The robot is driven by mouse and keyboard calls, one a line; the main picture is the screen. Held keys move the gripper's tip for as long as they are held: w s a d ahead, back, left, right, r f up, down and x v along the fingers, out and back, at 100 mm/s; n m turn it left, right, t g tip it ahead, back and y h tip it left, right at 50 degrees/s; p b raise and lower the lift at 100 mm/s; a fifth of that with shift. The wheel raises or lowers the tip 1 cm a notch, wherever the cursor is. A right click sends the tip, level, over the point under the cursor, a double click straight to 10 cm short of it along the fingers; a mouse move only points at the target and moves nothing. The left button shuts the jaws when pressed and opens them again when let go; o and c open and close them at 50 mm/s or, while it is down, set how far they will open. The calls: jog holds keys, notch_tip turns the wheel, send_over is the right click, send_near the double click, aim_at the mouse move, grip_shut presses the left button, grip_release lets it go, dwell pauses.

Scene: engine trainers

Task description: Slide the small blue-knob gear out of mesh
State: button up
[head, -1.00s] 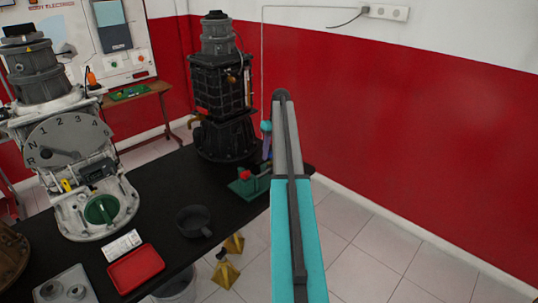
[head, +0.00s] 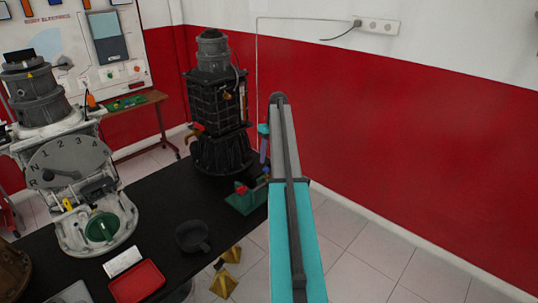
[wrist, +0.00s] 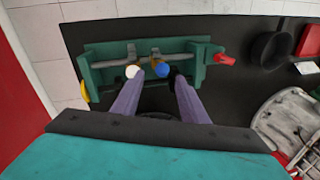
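The green gear stand (wrist: 103,60) lies below my gripper in the wrist view, with grey shafts across it. The blue knob (wrist: 163,70) shows between the fingertips, nearer the right one. A white knob (wrist: 132,71) is by the left fingertip. The gears are small and dark here, and I cannot tell whether they mesh. My gripper (wrist: 155,82) has its two purple fingers apart, with nothing held. Contact with the knob cannot be told. In the head view my arm partly hides the green stand (head: 243,200) at the table's right edge.
A red handle (wrist: 225,59) sticks out of the stand's right end, and a yellow ball (wrist: 84,92) is at its left. A dark pan (head: 192,236), a red tray (head: 137,281) and a black engine (head: 218,105) share the black table. A red wall (head: 400,150) stands to the right.

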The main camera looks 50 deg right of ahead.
jog(key=shift+r+p, duration=0.65)
jog(key=shift+p, duration=0.25)
jog(key=shift+d, duration=0.1)
